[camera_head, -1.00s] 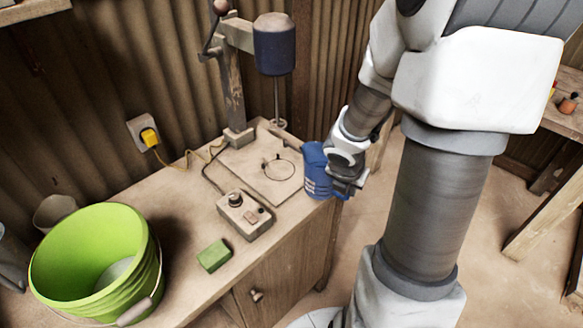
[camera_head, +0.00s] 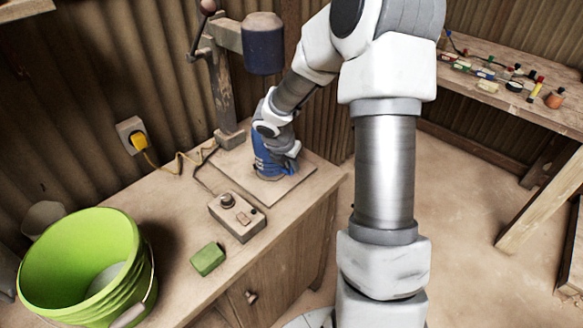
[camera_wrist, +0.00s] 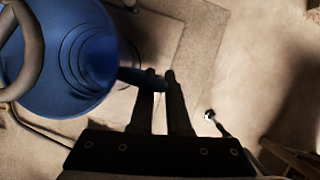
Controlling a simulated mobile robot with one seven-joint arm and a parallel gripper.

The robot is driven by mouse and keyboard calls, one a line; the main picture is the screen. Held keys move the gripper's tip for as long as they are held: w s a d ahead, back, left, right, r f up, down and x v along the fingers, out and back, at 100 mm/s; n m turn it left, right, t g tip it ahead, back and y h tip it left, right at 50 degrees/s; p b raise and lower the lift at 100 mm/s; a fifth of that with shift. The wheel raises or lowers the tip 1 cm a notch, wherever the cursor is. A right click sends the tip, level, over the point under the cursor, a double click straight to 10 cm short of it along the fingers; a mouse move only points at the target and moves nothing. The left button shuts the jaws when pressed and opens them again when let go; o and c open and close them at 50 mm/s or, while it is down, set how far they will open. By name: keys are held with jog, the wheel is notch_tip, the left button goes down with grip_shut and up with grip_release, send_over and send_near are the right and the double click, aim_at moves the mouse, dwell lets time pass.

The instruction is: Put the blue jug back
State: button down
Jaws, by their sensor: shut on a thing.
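The blue jug (camera_head: 266,162) is upright over the square base plate (camera_head: 297,190) of the press stand, about where the ring mark was. My gripper (camera_head: 291,157) is at its right side. In the wrist view the jug (camera_wrist: 65,60) is seen from above, round and open. Its handle (camera_wrist: 138,77) runs between the fingers of my gripper (camera_wrist: 160,76), which are shut on it. I cannot tell whether the jug's bottom touches the plate. My arm hides part of the jug and the stirrer shaft under the blue motor head (camera_head: 263,45).
A control box (camera_head: 237,216), a green block (camera_head: 208,259) and a large green bucket (camera_head: 84,262) stand on the bench left of the jug. The stand's post (camera_head: 222,95) rises behind. A grey curved bar (camera_wrist: 30,50) overlaps the jug in the wrist view.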

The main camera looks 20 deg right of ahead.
jog(key=shift+f, duration=0.4)
jog(key=shift+f, duration=0.2)
jog(key=c, duration=0.9)
grip_release()
jog(key=shift+r, duration=0.1)
jog(key=shift+r, duration=0.35)
jog(key=p+v, duration=0.3)
jog(key=v, duration=0.8)
jog(key=shift+s+a+r, duration=0.15)
jog(key=shift+r, duration=0.05)
